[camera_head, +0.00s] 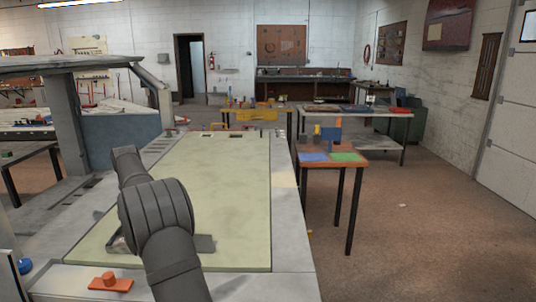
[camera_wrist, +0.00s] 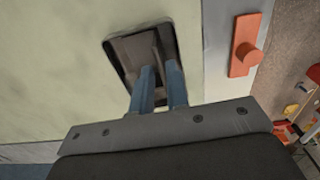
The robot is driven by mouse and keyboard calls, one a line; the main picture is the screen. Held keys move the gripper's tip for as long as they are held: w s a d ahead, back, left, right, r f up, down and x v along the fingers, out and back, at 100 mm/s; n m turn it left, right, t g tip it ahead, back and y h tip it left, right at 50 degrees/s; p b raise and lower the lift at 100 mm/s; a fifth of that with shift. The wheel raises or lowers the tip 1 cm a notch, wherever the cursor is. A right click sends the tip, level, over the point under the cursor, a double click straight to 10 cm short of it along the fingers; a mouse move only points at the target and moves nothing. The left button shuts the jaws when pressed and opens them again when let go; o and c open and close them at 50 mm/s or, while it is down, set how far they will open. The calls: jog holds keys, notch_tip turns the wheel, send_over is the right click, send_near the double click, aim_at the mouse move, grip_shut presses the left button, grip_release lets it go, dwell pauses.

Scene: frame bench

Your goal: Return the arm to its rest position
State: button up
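My gripper (camera_wrist: 158,72) shows in the wrist view as two blue fingers, parted by a narrow gap. The fingertips point at a dark grey, shallow rectangular holder or recess (camera_wrist: 122,50) on the pale green bench top (camera_wrist: 50,60). A grey ridge shows between and beyond the tips; I cannot tell whether the fingers touch it. I see nothing clearly held. In the head view my arm rises from the bottom and bends over the green bench top (camera_head: 225,190). The grey holder (camera_head: 204,243) shows partly beside my arm there, and my fingers are hidden.
An orange block with a round knob (camera_head: 109,281) sits on the bench's near edge and also shows in the wrist view (camera_wrist: 246,48). A grey frame post (camera_head: 66,125) stands left. A small orange table (camera_head: 330,158) stands right. The green top's right half is clear.

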jog(key=d+r, duration=0.6)
jog(key=d, duration=0.4)
jog(key=s+d+f, duration=0.2)
jog(key=s+d, duration=1)
jog(key=s, duration=0.4)
jog(key=a+f, duration=0.5)
jog(key=a, duration=0.3)
jog(key=shift+w, duration=0.15)
jog(key=shift+o, duration=0.3)
